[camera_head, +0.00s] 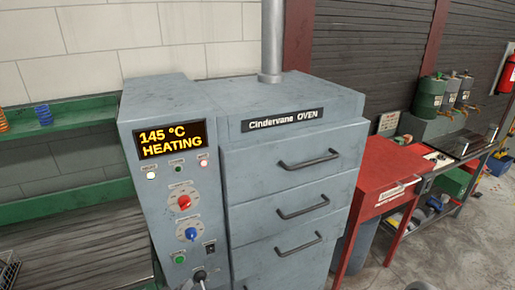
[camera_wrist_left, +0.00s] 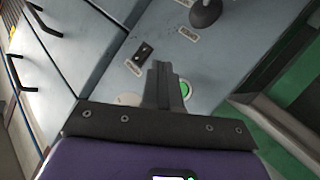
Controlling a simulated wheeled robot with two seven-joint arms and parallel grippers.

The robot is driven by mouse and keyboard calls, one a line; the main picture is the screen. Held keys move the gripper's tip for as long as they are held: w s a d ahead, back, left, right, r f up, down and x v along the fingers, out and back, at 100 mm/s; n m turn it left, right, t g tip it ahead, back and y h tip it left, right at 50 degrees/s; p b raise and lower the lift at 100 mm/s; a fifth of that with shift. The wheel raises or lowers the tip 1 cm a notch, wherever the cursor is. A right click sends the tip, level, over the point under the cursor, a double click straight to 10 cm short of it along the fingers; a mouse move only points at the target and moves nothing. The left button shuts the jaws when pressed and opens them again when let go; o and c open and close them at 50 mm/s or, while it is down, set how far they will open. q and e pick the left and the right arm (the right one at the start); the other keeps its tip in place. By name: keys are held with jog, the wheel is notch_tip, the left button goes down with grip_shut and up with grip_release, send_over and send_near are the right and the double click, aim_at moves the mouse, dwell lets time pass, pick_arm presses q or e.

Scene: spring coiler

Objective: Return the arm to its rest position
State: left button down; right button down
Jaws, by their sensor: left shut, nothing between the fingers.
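In the wrist view my left gripper (camera_wrist_left: 161,70) is shut, its dark fingers pressed together with nothing between them. The fingers overlap the picture of the oven's control panel and partly cover the surround of a green button (camera_wrist_left: 185,88). I cannot tell how far they are from the panel. The grey oven (camera_head: 290,190) fills the middle of the head view. Its display (camera_head: 172,139) reads 145 °C HEATING. A dark lever (camera_head: 200,274) sits low on the panel and also shows in the wrist view (camera_wrist_left: 206,13). My right gripper is not in view.
The oven drawers have dark handles (camera_head: 308,161) that stick out. Green shelving (camera_head: 70,115) is at the left. A red table (camera_head: 385,170) stands right of the oven, with a workbench (camera_head: 465,150) behind it. Open floor (camera_head: 460,240) shows at the lower right.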

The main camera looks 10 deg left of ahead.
pick_arm(q)
jog(key=s+d+f+g+h, duration=0.2)
jog(key=s+d+f+g, duration=0.15)
jog(key=d+f, duration=0.55)
jog(key=s+d+f+g, duration=0.5)
jog(key=s, duration=0.3)
jog(key=s+d+f+g+y, duration=0.1)
jog(key=s+d+f+g, duration=0.4)
jog(key=s, duration=0.3)
jog(key=shift+s+f, duration=0.3)
jog(key=shift+f, duration=0.3)
